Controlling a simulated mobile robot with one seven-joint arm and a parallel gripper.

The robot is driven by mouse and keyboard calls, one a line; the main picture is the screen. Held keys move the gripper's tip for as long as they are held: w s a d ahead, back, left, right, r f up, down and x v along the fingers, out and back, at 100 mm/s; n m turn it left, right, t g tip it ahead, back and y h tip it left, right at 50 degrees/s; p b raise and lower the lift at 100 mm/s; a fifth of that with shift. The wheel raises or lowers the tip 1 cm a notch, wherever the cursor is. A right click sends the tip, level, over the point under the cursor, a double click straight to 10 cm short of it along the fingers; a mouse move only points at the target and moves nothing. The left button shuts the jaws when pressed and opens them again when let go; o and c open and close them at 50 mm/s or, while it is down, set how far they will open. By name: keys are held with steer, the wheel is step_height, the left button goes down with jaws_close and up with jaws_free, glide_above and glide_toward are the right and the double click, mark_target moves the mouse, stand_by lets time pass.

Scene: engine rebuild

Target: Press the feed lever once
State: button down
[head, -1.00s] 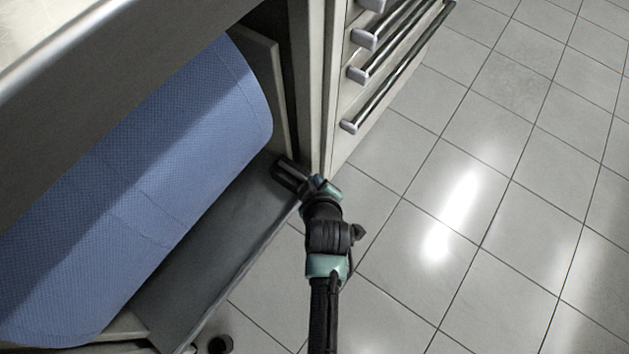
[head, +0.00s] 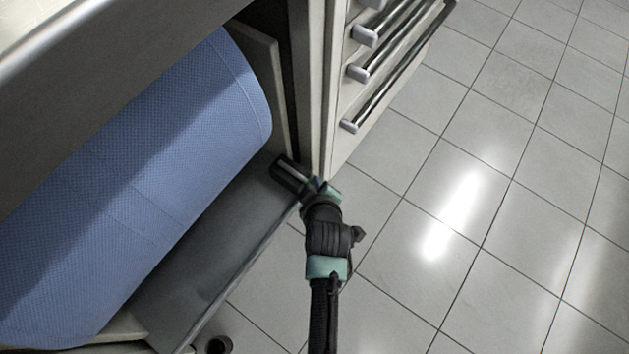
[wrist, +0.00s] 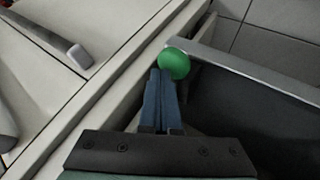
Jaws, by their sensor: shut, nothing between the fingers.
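The feed lever shows as a round green knob (wrist: 174,64) in the wrist view, just beyond my fingertips and partly behind them. I cannot tell whether the fingers touch it. My gripper (wrist: 160,75) is shut and empty, its two blue fingers side by side. In the head view my gripper (head: 278,168) is at the right end of a grey shelf, beside a cabinet edge; the green knob is hidden there. A large blue paper roll (head: 130,190) lies in the dispenser to the left of my gripper.
A drawer cabinet (head: 345,100) with bar handles stands right behind my gripper. The dispenser's grey shelf (head: 215,240) runs below the roll. A light worktop (head: 60,30) overhangs at upper left. The tiled floor (head: 490,200) at right is clear.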

steer(key=shift+s+f+b, duration=0.1)
steer(key=shift+f+b, duration=0.45)
steer(key=shift+f, duration=0.5)
stand_by(0.9)
steer(key=shift+r, duration=0.1)
steer(key=shift+r+p, duration=1.95)
steer(key=shift+p, duration=0.15)
step_height(320, 180, up, 5)
steer(key=p, duration=0.5)
